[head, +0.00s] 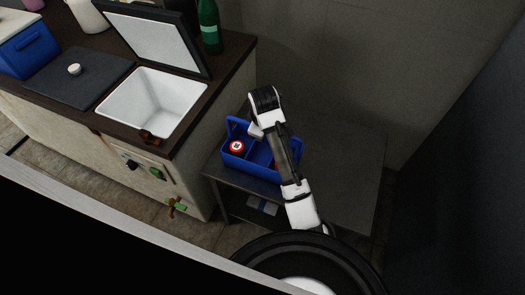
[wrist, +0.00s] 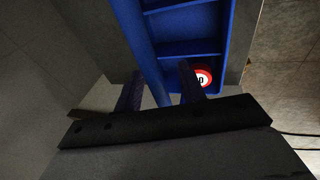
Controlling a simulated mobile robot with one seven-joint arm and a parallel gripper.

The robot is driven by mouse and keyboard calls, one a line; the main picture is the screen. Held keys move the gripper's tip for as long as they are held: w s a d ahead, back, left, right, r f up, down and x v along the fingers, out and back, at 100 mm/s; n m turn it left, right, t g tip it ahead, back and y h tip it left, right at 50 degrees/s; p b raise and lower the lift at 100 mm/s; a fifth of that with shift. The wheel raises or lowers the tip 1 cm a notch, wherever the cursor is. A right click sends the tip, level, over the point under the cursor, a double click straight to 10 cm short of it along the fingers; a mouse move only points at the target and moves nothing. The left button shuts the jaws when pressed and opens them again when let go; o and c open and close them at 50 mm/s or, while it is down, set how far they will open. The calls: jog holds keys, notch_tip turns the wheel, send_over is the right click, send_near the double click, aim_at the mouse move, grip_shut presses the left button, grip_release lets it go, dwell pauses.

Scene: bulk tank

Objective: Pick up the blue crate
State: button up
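The blue crate (head: 250,170) sits on a low grey table and has dividers and a raised handle. It holds a red-and-white item (head: 237,147), and my arm hides part of its right side. In the wrist view the crate (wrist: 190,49) fills the upper middle, with the red-and-white item (wrist: 203,78) partly behind a finger. My gripper (head: 256,131) is at the crate's handle, above the compartments. In the wrist view my gripper (wrist: 160,88) is open, with a long blue bar of the crate between its fingers and gaps visible on both sides.
The counter with an open-lidded white tank (head: 150,100) stands left of the table. Another blue box (head: 28,52) and a green bottle (head: 209,28) are on the counter. A wall rises behind the table. The table top right of my arm (head: 345,165) is clear.

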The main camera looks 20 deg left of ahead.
jog(key=shift+w+f, duration=0.1)
jog(key=shift+f, duration=0.2)
jog(key=shift+f, duration=0.2)
dwell(0.4)
jog(key=shift+c, duration=0.3)
grip_shut()
